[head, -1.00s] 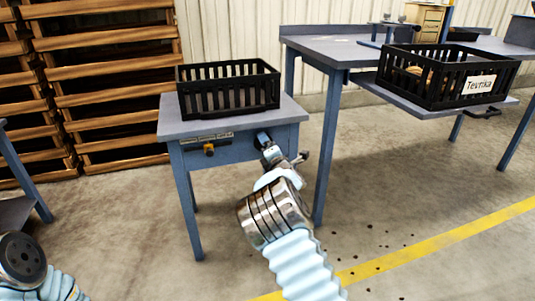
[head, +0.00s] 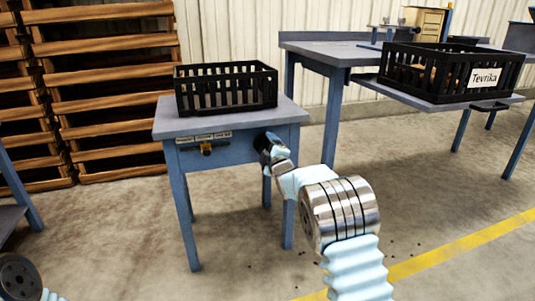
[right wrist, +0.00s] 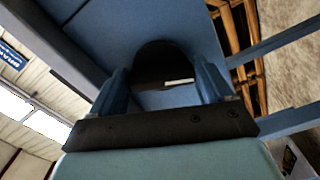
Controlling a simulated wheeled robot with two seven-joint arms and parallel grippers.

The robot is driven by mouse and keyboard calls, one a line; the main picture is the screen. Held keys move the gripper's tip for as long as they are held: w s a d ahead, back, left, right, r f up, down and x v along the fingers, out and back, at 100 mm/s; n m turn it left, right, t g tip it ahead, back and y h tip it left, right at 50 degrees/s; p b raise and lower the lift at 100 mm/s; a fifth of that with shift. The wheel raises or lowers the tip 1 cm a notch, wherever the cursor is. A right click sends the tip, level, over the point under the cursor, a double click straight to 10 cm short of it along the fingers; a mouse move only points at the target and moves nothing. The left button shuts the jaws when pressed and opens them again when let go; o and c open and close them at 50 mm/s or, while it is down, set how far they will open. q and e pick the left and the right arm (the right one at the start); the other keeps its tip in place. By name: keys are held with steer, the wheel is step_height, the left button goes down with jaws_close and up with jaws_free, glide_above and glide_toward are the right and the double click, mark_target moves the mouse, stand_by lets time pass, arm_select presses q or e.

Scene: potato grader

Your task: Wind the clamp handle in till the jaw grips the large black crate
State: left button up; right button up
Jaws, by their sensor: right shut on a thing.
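A black slatted crate (head: 226,92) stands upright and empty on the small blue-grey table (head: 168,124). My right gripper (head: 267,146) is at the right part of this table's front face, below the crate. It is shut on a dark rounded part, the clamp handle, which shows between the fingers in the right wrist view (right wrist: 160,58). In the head view the gripper mostly hides the handle. I cannot make out the clamp jaw or its distance from the crate. My left gripper is out of view.
A second black crate labelled Tevrika (head: 450,92), with brown contents, rests on a shelf of the larger bench (head: 350,52). Wooden pallets (head: 100,85) are stacked at left. The floor before the table is open.

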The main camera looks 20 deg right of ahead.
steer(key=shift+m, duration=0.4)
steer(key=o, duration=1)
steer(key=s, duration=1.3)
steer(key=shift+s+d, duration=0.25)
steer(key=shift+s, duration=0.15)
